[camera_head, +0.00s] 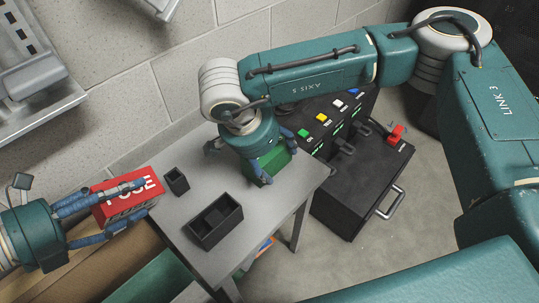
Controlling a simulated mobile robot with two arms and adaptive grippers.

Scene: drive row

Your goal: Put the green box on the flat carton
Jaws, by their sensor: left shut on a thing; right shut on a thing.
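The green box (274,162) is at the far right part of the grey table, under my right gripper (265,172). My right gripper is shut on the green box, with its fingers pointing down and hiding part of it. Whether the box touches the table is hard to tell. My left gripper (140,200) is shut on a red box (112,206) with white lettering, at the table's left edge. I cannot clearly make out a flat carton; a brown surface (95,275) at the lower left may be cardboard.
On the grey table (190,210) stand a small black bin (176,181) and a larger black divided tray (199,238). Right of the table is a black control unit (345,212) with coloured buttons, a red switch (396,133) and a handle. A block wall is behind.

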